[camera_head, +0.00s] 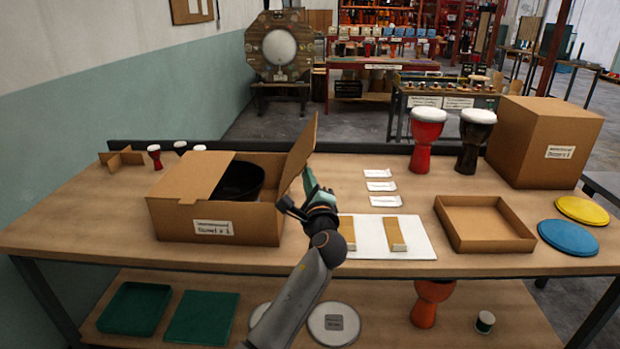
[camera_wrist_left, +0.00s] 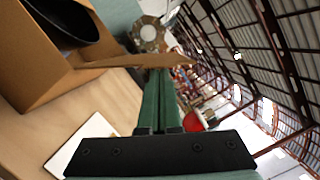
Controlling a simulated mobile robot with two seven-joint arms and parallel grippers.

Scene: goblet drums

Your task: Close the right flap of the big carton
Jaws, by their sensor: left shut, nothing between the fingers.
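The big carton (camera_head: 235,224) is brown cardboard with a white label and stands on the left part of the table. Its left flap (camera_head: 190,176) lies flat over the left side. Its right flap (camera_head: 299,151) stands up, tilted a little outward to the right. A black bowl-like thing (camera_head: 240,180) shows inside; it also shows in the left wrist view (camera_wrist_left: 68,20). My left gripper (camera_head: 308,178) is shut and empty, just right of the right flap on its outer side. In the left wrist view its green fingertips (camera_wrist_left: 160,76) reach the flap (camera_wrist_left: 130,61); I cannot tell whether they touch. My right gripper is out of view.
A white board (camera_head: 376,238) with two cardboard strips lies right of my arm. Beyond it are an open shallow tray (camera_head: 484,224), blue (camera_head: 568,237) and yellow discs, red (camera_head: 427,138) and black drums, and a tall closed box (camera_head: 543,140). White packets (camera_head: 380,186) lie behind the board.

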